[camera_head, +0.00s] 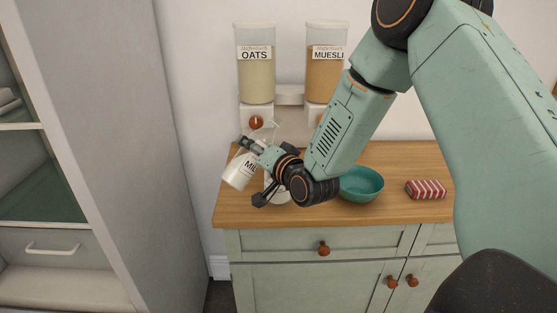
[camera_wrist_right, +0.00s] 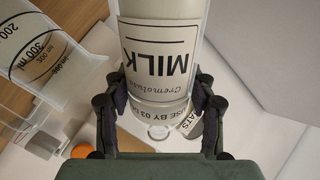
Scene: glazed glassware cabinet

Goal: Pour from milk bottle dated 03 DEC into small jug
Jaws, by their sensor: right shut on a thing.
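The milk bottle (camera_head: 240,171) is in my right gripper (camera_head: 250,172), above the left part of the wooden counter. It leans in the head view. In the right wrist view the bottle (camera_wrist_right: 158,60) stands between both fingers of the right gripper (camera_wrist_right: 160,110). Its label reads MILK, and a lower band reads "USE BY 03 D", the rest cut off. A clear jug with 200 and 300 ml marks (camera_wrist_right: 38,50) is beside the bottle in the wrist view. In the head view it is mostly hidden behind my gripper. No stream of milk can be made out. My left gripper is not in view.
An oats dispenser (camera_head: 255,80) and a muesli dispenser (camera_head: 325,80) hang on the wall behind. A teal bowl (camera_head: 362,186) and a red striped packet (camera_head: 427,189) are on the counter (camera_head: 410,158) to the right. A grey cabinet stands at left.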

